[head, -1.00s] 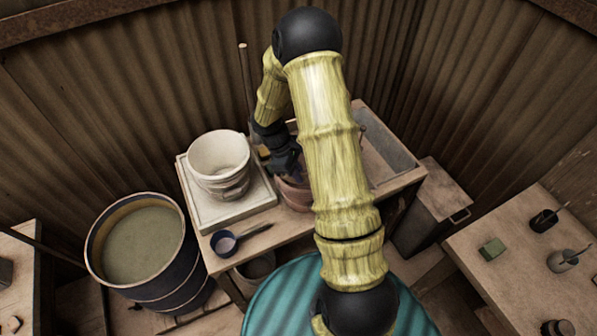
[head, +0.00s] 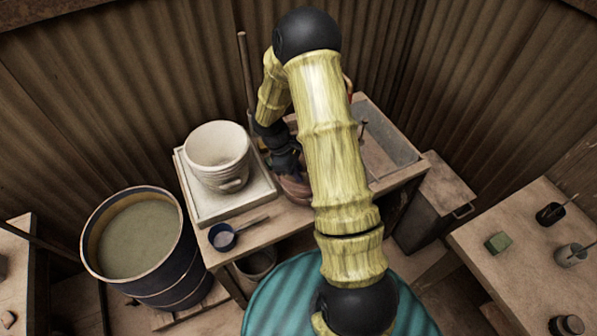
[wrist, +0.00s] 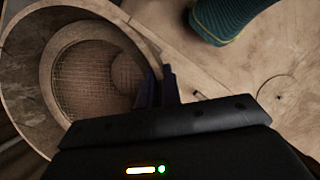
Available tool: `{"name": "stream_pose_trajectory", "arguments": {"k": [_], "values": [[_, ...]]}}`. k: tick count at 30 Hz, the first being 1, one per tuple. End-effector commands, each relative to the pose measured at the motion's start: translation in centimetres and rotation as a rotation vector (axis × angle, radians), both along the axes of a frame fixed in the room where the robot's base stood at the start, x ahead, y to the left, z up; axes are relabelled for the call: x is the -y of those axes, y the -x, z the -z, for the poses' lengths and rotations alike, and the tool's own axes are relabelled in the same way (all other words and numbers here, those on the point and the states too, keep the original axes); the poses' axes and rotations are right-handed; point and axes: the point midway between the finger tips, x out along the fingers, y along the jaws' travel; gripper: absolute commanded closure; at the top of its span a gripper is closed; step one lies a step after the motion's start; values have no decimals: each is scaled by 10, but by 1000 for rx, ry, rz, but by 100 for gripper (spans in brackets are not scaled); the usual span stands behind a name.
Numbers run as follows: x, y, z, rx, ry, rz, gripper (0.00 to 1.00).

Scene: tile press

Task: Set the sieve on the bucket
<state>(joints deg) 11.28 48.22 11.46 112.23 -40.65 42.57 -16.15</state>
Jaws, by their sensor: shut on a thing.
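The sieve, a round tan hoop with a wire mesh floor, fills the left of the wrist view (wrist: 22,75). My gripper (wrist: 158,84) is shut on the right side of its rim. In the head view my gripper (head: 287,166) is low over the table, just right of the bucket, with my yellow arm in front. The bucket (head: 217,160) is whitish, upright and open-topped. It stands on a pale square tray (head: 205,210). A reddish-brown round thing (head: 293,189) shows below my gripper, partly hidden; I cannot tell whether it is the sieve.
A blue scoop (head: 222,237) lies at the table's front edge. A dark drum of greenish liquid (head: 140,237) stands to the left. A grey trough (head: 390,135) is at the right end of the table. A side table (head: 530,260) with small pots is farther right.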

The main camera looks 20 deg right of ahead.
Motion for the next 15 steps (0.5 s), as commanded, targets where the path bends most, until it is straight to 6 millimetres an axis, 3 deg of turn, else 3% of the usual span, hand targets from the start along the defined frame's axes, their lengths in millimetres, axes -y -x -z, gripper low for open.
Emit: {"name": "stream_pose_trajectory", "arguments": {"k": [15], "values": [[1, 0, 5, 0, 0, 1, 100]]}}
